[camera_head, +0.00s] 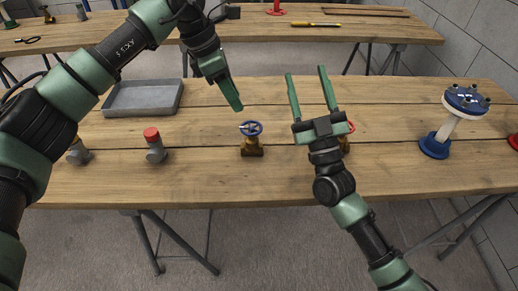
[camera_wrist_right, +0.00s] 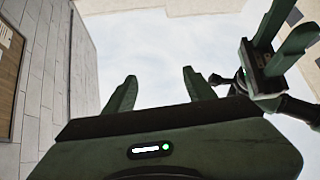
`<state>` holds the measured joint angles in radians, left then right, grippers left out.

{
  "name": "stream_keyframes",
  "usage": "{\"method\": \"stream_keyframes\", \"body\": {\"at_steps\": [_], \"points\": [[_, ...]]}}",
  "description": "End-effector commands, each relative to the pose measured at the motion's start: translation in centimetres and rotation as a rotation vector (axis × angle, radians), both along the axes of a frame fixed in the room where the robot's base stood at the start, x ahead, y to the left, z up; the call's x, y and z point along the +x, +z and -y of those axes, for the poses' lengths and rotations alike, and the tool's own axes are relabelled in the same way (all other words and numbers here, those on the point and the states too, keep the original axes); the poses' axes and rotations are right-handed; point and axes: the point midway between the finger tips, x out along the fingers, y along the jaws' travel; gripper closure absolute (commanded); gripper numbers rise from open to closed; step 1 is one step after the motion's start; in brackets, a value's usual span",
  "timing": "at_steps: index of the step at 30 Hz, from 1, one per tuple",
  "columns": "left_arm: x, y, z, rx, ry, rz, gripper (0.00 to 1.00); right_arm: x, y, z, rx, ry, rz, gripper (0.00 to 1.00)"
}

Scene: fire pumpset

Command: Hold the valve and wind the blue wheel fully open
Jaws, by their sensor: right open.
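A small brass valve (camera_head: 252,148) stands upright on the near wooden table. Its blue wheel (camera_head: 252,128) sits on top. My left gripper (camera_head: 236,105) hangs above and a little left of the blue wheel, apart from it, seen edge-on in the head view. In the right wrist view, the left gripper (camera_wrist_right: 283,40) shows two fingers spread apart, with nothing between them. My right gripper (camera_head: 308,85) is open and empty to the right of the valve, its fingers pointing away over the table. In the right wrist view, the right gripper's fingers (camera_wrist_right: 157,93) are apart.
A valve with a red wheel (camera_head: 349,127) is partly hidden behind my right gripper. A grey tray (camera_head: 143,112), a red-capped grey fitting (camera_head: 155,152) and another fitting (camera_head: 78,155) lie left. A blue-and-white flanged pipe (camera_head: 447,130) stands right. A second table (camera_head: 370,28) is behind.

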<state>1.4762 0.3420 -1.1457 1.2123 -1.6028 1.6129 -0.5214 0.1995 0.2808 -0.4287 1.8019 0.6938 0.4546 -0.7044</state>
Motion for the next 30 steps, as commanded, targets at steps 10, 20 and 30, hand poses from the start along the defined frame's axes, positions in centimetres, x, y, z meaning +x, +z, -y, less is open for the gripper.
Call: {"method": "stream_keyframes", "body": {"at_steps": [10, 20, 30], "points": [[0.0, 0.0, 0.0, 0.0, 0.0, 0.0, 0.64, -0.5, -10.7, -5.4, -1.294, -0.467, 0.264, 0.45], [0.0, 0.0, 0.0, 0.0, 0.0, 0.0, 0.64, -0.7, -19.8, -5.3, -2.253, -0.744, 0.697, 0.45], [0.0, 0.0, 0.0, 0.0, 0.0, 0.0, 0.64, -1.0, -20.5, -9.5, -2.518, -0.883, 0.774, 0.45]]}}
